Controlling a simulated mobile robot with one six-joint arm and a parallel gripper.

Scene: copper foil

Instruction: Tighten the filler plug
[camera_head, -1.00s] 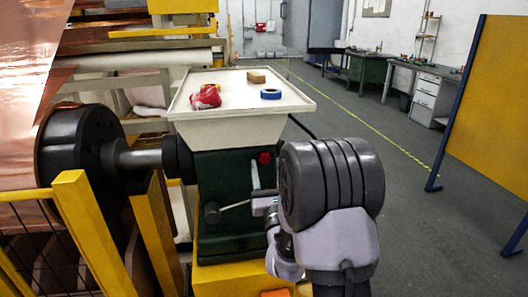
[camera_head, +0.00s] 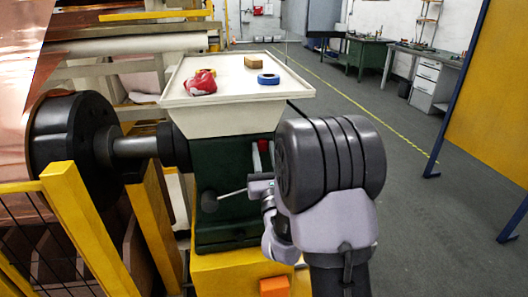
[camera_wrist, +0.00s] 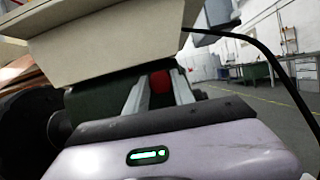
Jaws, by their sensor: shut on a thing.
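The red filler plug (camera_head: 263,147) sits on the upper part of the dark green housing (camera_head: 215,175), under the pale tray. My gripper (camera_head: 262,157) is at the plug, its fingers on either side of it. In the wrist view the red plug (camera_wrist: 160,82) shows between the two grey fingertips (camera_wrist: 159,90), against the green housing. The gripper is shut on the plug. The plug's seat and thread are hidden, so I cannot tell how deep it sits.
A pale tray (camera_head: 225,122) overhangs the housing, holding a red cloth (camera_head: 200,84), blue tape roll (camera_head: 268,79) and wooden block (camera_head: 253,62). A ball-ended lever (camera_head: 209,201) juts out left of my gripper. Yellow rails (camera_head: 88,232) stand left.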

